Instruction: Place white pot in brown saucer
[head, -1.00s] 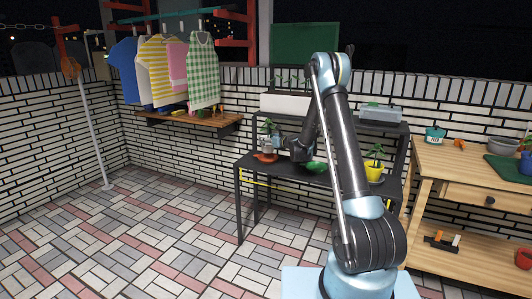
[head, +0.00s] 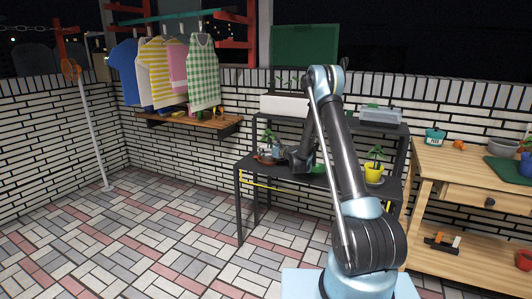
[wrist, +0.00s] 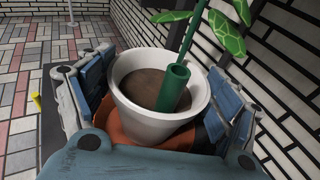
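The white pot (wrist: 150,128) holds dark soil, a green tube and a leafy plant; it fills the middle of the wrist view. My gripper (wrist: 165,95) has its blue pads on both sides of the pot, close against its rim. The orange-brown saucer (wrist: 118,135) shows directly beneath the pot; the pot's base is hidden, so I cannot tell whether it touches the saucer. In the head view the saucer (head: 264,158) sits on the dark shelf's left part, with my gripper (head: 277,152) and the plant just over it.
A yellow pot (head: 374,171) with a plant stands on the dark shelf (head: 325,184), right of my arm. A green dish (head: 317,168) lies partly hidden behind my arm. A wooden bench (head: 465,165) stands at right.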

